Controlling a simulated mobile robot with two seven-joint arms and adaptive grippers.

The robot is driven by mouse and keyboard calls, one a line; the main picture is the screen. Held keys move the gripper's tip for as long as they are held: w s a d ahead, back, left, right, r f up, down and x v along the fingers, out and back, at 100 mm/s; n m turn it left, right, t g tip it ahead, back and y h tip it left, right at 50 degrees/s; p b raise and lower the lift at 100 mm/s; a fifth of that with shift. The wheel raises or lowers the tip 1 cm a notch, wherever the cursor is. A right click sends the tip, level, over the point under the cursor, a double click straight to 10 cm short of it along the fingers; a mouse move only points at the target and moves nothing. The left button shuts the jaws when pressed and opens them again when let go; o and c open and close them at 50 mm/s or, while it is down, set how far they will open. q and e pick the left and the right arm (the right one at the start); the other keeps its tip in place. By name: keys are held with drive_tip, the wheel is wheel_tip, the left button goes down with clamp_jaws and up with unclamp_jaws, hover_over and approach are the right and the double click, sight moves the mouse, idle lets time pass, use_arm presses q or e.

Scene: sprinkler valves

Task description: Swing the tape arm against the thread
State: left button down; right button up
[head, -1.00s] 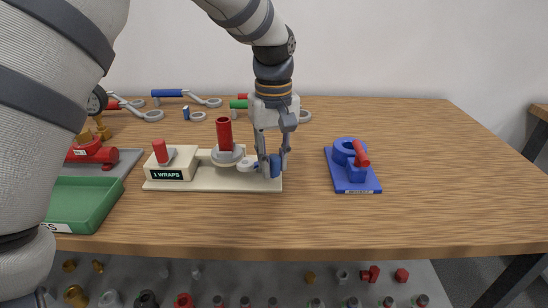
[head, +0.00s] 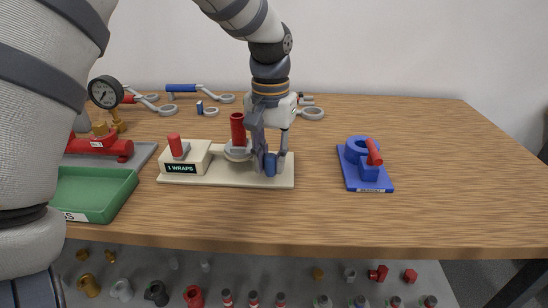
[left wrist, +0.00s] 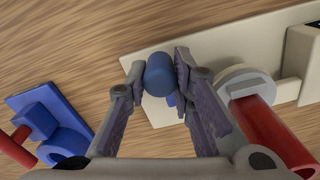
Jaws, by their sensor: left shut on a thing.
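The tape fixture's cream base (head: 220,181) stands on the table, with a "1 WRAPS" display on its front. A red threaded pipe (head: 238,130) stands upright on a grey round seat; it also shows in the left wrist view (left wrist: 275,135). The tape arm's blue knob (head: 270,165) is at the base's right end. My left gripper (head: 272,160) points down and is shut on this blue knob, which shows between the fingers in the left wrist view (left wrist: 160,75). The rest of the tape arm is mostly hidden by the fingers, so contact with the thread cannot be told.
A blue stand with a red handle (head: 366,165) is to the right. A green tray (head: 95,193) and a red valve (head: 100,146) with a gauge are at left. Wrenches (head: 190,88) lie at the back. The table's right side is clear.

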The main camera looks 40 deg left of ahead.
idle(0.3)
use_arm(q)
drive_tip(key=c, duration=1.7)
unclamp_jaws()
drive_tip(key=shift+a, duration=0.1)
drive_tip(key=shift+o, duration=0.2)
wheel_tip(320, 180, up, 12)
